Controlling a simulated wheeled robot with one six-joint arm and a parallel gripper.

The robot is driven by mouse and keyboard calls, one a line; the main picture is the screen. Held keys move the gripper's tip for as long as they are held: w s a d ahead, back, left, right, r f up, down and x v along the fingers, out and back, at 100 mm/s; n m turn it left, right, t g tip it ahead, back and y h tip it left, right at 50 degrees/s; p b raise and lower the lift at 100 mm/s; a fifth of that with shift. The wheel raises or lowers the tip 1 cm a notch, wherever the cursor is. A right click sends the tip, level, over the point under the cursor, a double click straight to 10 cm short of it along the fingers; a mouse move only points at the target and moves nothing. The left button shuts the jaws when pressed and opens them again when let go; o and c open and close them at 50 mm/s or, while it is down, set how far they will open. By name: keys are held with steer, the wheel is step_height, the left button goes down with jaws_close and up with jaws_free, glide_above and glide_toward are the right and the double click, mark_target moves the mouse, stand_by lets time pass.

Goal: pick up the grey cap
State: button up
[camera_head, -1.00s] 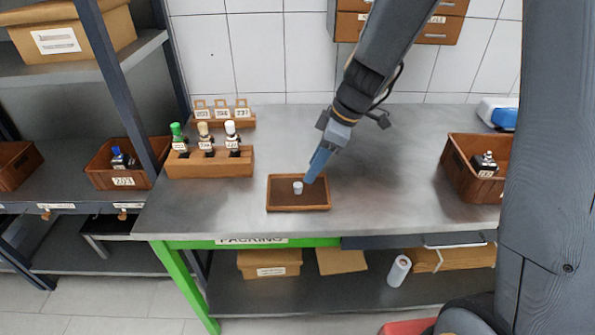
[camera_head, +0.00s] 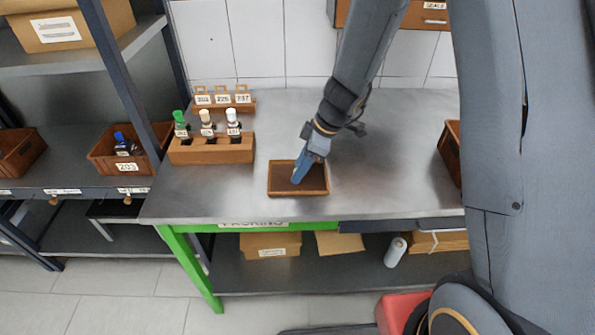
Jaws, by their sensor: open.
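The small brown tray (camera_head: 280,180) lies on the grey workbench. My gripper (camera_head: 296,180) points down into it, with its blue fingertips over the middle of the tray. The jaws are open. The small light grey cap that showed in the tray earlier is not visible now; it seems hidden behind or between my fingertips. I cannot tell whether the fingers touch it.
A wooden rack (camera_head: 212,153) with several capped bottles stands left of the tray, with labelled tags (camera_head: 222,99) behind it. A brown bin (camera_head: 450,150) is at the right, partly hidden by my arm. The bench (camera_head: 390,180) right of the tray is clear.

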steer(key=shift+f, duration=0.1)
jaws_close()
stand_by(0.4)
